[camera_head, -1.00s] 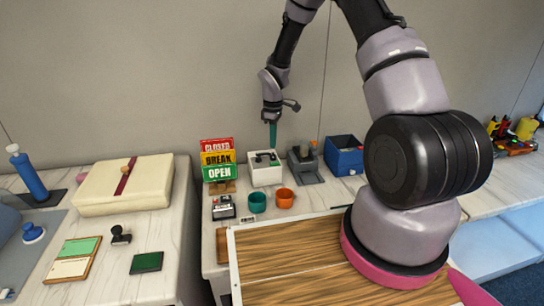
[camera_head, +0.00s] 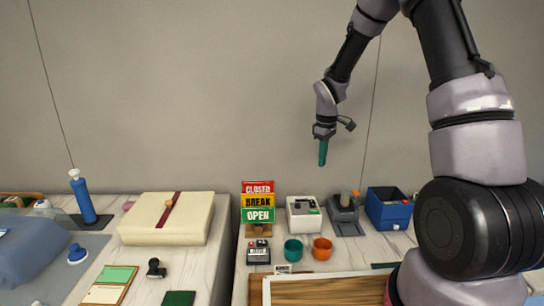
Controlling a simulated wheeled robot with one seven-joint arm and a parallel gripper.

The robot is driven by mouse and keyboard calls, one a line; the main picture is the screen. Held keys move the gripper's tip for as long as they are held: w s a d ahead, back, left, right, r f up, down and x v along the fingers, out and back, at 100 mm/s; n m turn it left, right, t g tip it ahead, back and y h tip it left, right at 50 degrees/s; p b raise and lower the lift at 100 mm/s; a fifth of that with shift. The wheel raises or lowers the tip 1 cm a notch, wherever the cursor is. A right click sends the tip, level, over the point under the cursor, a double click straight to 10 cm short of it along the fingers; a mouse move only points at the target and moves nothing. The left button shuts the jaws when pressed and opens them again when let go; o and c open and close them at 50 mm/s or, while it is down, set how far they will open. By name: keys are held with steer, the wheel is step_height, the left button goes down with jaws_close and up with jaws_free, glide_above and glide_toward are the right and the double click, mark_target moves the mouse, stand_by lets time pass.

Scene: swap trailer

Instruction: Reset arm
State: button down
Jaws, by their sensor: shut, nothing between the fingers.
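My arm (camera_head: 472,130) rises at the right of the head view, bends over at the top and hangs down toward the middle. My gripper (camera_head: 323,153) points down with its teal fingers together and nothing visible between them. It is in the air in front of the bare wall, above the white box-like device (camera_head: 303,214) and clear of everything on the counter.
A CLOSED/BREAK/OPEN sign (camera_head: 257,202), a teal cup (camera_head: 293,250), an orange cup (camera_head: 322,248), a grey device (camera_head: 344,215) and a blue bin (camera_head: 389,208) stand on the counter. A cream box (camera_head: 167,219) lies on the left counter. The wall area around my gripper is free.

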steer(key=s+d+r+m+t, duration=0.15)
steer(key=s+r+m, duration=0.3)
steer(key=r, duration=0.75)
steer(key=s+d+r+m+t, duration=0.1)
steer(key=s+r+m, duration=0.2)
steer(key=s+r, duration=0.2)
steer(key=s+r+m+t+y, duration=0.1)
steer(key=s+r, duration=0.4)
steer(key=s, duration=0.6)
steer(key=s+d+r+m+t+y, duration=0.1)
steer(key=s+r+m+t, duration=0.1)
steer(key=s+r+m, duration=0.3)
steer(key=s, duration=0.3)
steer(key=shift+d+r+t, duration=0.25)
steer(key=shift+d+t, duration=0.05)
steer(key=shift+t, duration=0.05)
